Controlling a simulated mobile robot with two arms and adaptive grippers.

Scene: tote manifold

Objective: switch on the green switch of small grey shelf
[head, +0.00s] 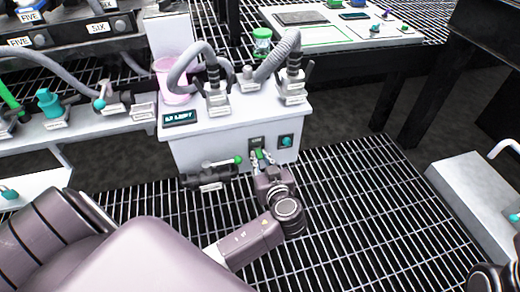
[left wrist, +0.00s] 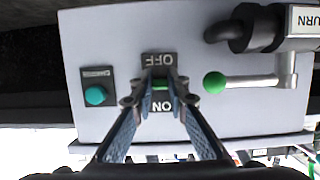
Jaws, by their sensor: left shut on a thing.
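The small grey shelf (head: 200,148) is a pale box-like unit in the middle of the head view. Its front face fills most of the left wrist view (left wrist: 240,125). The green switch (left wrist: 161,84) sits on that face between an OFF label (left wrist: 160,60) and an ON label (left wrist: 161,106), both upside down in the left wrist view. My left gripper (left wrist: 161,82) is shut on the green switch, one finger on each side, and the fingers partly hide it. In the head view the left gripper (head: 260,160) is at the shelf's front.
A teal button (left wrist: 95,96) is beside the switch. A valve with a green-knobbed lever (left wrist: 214,82) is on its other side. Grated floor (head: 370,215) lies open in front.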

